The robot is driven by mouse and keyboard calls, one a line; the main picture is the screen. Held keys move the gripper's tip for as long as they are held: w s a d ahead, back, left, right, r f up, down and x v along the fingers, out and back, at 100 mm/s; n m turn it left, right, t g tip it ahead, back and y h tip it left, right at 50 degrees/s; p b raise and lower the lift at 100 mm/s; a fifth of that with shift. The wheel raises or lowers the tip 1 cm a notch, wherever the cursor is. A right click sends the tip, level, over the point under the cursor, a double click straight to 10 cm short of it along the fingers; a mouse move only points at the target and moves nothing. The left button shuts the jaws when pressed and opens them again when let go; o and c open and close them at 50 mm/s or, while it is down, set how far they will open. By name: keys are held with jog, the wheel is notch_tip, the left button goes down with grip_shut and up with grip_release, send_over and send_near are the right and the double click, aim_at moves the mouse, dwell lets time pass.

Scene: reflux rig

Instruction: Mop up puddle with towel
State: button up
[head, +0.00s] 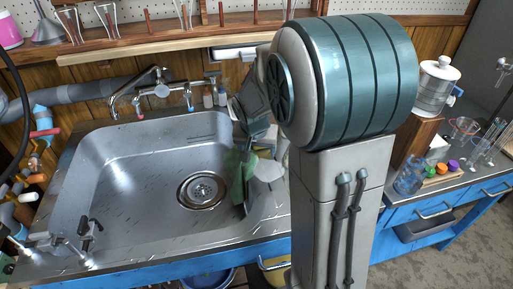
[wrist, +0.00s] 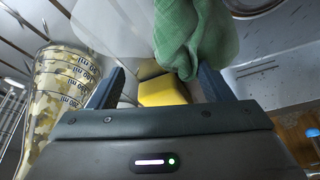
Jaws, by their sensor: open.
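A green towel (wrist: 190,38) hangs just ahead of my right finger in the wrist view, close to or touching its tip; I cannot tell which. In the head view the towel (head: 238,176) shows at the right side of the sink, partly hidden by my arm. My gripper (wrist: 160,72) is open, its two dark fingers apart. A yellow block-like thing (wrist: 162,91) shows between the fingers, beyond them. I cannot make out a puddle in either view.
The steel sink (head: 110,175) with its drain (head: 202,190) lies left of my arm. In the wrist view a flask with volume marks (wrist: 62,85) stands close beside my left finger. Bottles (head: 410,176) and glassware crowd the right counter. Taps (head: 160,90) stand behind the sink.

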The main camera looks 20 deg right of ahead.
jog(key=shift+f+b, duration=0.55)
jog(key=shift+f, duration=0.35)
jog(key=shift+c, duration=0.3)
grip_shut()
jog(key=shift+r+p, duration=0.3)
jog(key=shift+p, duration=0.35)
